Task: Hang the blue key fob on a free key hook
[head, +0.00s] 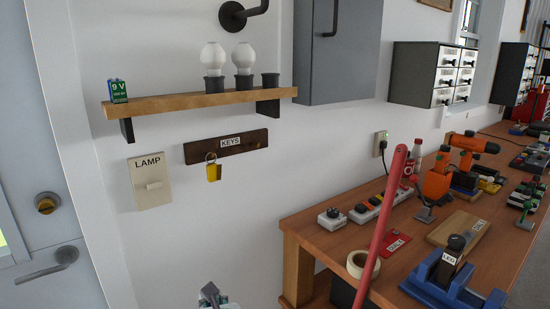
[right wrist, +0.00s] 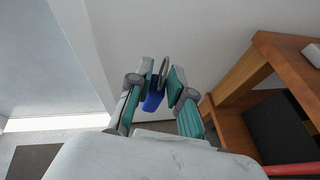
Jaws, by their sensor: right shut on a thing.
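The dark wooden key rack (head: 199,153), labelled KEYS, is on the white wall below a shelf. A yellow key fob (head: 214,173) hangs by its ring near the middle of the rack. The other hooks are too small to make out clearly. My right gripper (head: 211,296) shows at the bottom edge of the head view, well below the rack. In the right wrist view my right gripper (right wrist: 163,78) is shut on the blue key fob (right wrist: 153,99), with its metal ring (right wrist: 164,67) sticking up between the fingertips. My left gripper is not in view.
A red pole (head: 378,232) rises before the cluttered workbench (head: 333,244). The wall below the rack is clear.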

